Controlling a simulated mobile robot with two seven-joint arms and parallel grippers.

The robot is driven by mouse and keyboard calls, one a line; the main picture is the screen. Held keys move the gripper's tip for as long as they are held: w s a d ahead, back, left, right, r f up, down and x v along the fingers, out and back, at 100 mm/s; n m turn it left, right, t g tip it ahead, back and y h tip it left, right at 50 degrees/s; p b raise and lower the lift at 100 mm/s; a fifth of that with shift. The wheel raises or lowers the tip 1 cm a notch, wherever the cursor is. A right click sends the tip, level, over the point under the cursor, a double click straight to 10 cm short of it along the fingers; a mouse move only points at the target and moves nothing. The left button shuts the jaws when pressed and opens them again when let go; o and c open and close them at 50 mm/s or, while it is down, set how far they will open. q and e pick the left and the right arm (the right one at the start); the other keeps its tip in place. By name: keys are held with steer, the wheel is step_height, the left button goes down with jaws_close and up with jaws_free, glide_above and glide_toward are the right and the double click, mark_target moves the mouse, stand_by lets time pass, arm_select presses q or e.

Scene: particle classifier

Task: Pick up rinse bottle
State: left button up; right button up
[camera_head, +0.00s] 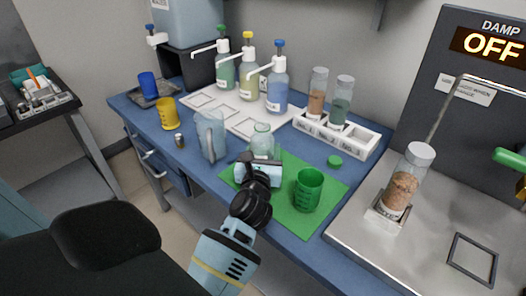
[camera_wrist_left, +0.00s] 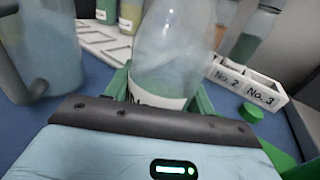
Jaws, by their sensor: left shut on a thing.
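A clear bottle (camera_head: 263,138) with greenish contents low inside stands upright at the left part of the green mat (camera_head: 325,178). In the left wrist view the bottle (camera_wrist_left: 168,50) fills the middle, with a white label whose writing I cannot read. My left gripper (camera_head: 260,160) is shut on this bottle at its lower part. The fingertips are mostly hidden by the bottle and the gripper body. I cannot tell whether the bottle's base touches the mat. My right gripper is not in view.
A clear pitcher (camera_head: 211,136) stands close left of the bottle. A green beaker (camera_head: 308,189) and a green cap (camera_head: 335,161) are to the right. A white rack (camera_head: 350,140) with two bottles and several pump bottles (camera_head: 277,92) stand behind. A sink area with a brown-filled bottle (camera_head: 404,188) is right.

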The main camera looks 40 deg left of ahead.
mark_target(260, 144)
arm_select(q)
steer(key=shift+r+p, duration=0.35)
steer(key=shift+r, duration=1.4)
steer(key=shift+s+p, duration=0.3)
steer(key=shift+s, duration=0.35)
steer(key=s+r, duration=0.1)
steer(key=s, duration=1.3)
steer(key=shift+s, duration=0.25)
steer(key=shift+s+r, duration=0.1)
steer(key=shift+r, duration=0.05)
